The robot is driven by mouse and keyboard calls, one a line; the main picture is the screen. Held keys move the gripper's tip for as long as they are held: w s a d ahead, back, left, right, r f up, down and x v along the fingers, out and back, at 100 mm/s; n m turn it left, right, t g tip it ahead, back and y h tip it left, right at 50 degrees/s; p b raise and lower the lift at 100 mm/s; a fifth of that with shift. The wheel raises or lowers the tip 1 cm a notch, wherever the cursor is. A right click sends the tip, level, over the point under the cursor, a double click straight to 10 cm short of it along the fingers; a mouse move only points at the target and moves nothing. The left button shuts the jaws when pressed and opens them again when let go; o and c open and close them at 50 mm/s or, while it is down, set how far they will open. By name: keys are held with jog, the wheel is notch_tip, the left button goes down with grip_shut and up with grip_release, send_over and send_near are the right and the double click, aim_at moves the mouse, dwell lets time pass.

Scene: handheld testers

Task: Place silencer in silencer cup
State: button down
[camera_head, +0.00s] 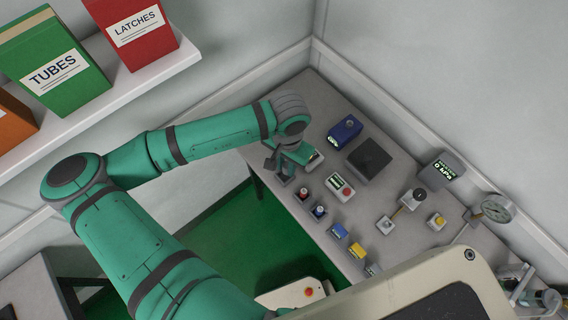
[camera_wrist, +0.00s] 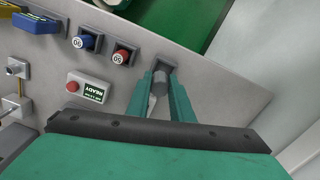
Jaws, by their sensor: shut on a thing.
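My gripper (camera_wrist: 162,82) is shut on a small grey cylinder, which I take as the silencer (camera_wrist: 160,79), in the wrist view. The silencer is between the fingertips, at or just over a dark square holder (camera_wrist: 165,62) near the bench edge, which looks like the silencer cup. I cannot tell whether the silencer is inside the holder or only above it. In the head view my gripper (camera_head: 282,165) is low over the near left edge of the bench, and the arm hides most of the silencer there.
Holders with a red-topped part (camera_wrist: 122,56) and a blue-topped part (camera_wrist: 86,43) stand beside the gripper. A box with a red button and READY screen (camera_wrist: 88,87) is close by. A blue box (camera_head: 345,131) and a dark pad (camera_head: 369,158) lie further back.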

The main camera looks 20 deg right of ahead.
aim_at(285, 169)
jog(key=shift+w+a+f, duration=0.1)
jog(key=shift+w+f, duration=0.15)
jog(key=shift+f, duration=0.1)
jog(key=shift+w+a+f, duration=0.1)
jog(key=shift+w+f, duration=0.1)
jog(key=shift+f, duration=0.4)
jog(key=shift+w+f, duration=0.15)
jog(key=shift+f, duration=0.4)
jog(key=shift+s+f, duration=0.1)
jog(key=shift+f, duration=0.25)
jog(key=shift+s+d+f, duration=0.1)
jog(key=shift+d, duration=0.1)
jog(key=shift+a, duration=0.1)
jog(key=shift+s+f, duration=0.1)
jog(key=shift+f, duration=0.05)
jog(key=c, duration=1.6)
grip_release()
jog(key=shift+o, duration=0.2)
